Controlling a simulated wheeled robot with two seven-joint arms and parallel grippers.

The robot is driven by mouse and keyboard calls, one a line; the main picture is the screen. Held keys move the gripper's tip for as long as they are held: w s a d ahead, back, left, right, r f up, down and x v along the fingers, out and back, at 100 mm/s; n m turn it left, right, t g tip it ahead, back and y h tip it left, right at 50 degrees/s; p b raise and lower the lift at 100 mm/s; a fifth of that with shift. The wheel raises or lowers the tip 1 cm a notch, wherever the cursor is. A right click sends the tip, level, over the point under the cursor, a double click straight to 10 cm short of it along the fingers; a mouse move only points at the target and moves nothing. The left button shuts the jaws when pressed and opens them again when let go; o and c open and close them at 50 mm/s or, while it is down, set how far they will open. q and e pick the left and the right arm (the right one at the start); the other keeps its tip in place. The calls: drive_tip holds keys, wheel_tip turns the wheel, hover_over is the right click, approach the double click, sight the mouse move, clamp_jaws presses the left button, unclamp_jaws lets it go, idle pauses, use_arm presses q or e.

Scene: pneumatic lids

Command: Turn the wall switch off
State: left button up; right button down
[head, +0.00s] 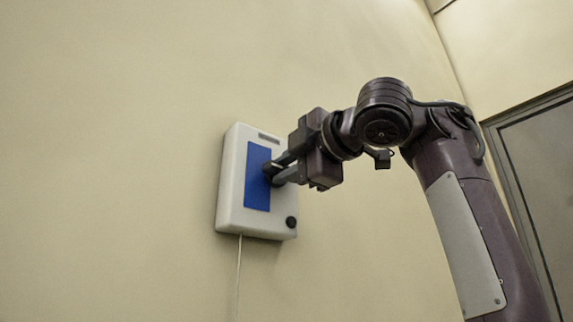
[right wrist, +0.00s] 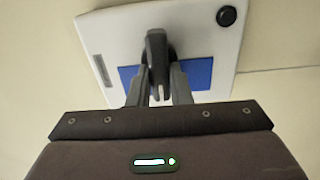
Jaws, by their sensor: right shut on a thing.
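The wall switch is a white box (head: 231,190) with a blue panel (head: 256,190) on its face, fixed to the wall. In the right wrist view, the white box (right wrist: 100,40) and blue panel (right wrist: 199,75) lie ahead of my fingers. A dark grey lever (right wrist: 156,50) stands out from the panel, between the fingers. My right gripper (head: 275,171) reaches the panel from the right and is shut on the lever; it also shows in the right wrist view (right wrist: 160,88). The fingers partly hide the lever in the head view. My left gripper is not in view.
A round black knob (head: 291,222) sits at the box's lower right corner. A thin cable (head: 239,275) hangs from the box's underside. The wall (head: 110,150) around it is bare. A grey-framed door or panel (head: 545,150) is at the far right, behind my right arm.

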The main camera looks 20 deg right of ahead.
drive_tip(key=shift+f+n, duration=0.1)
drive_tip(key=shift+n, duration=0.2)
drive_tip(key=c, duration=1.3)
unclamp_jaws()
drive_tip(key=b+v, duration=0.3)
drive_tip(key=v, duration=0.4)
drive_tip(key=shift+s+d+b, duration=0.1)
drive_tip(key=shift+s+b, duration=0.3)
drive_tip(key=shift+w, duration=0.1)
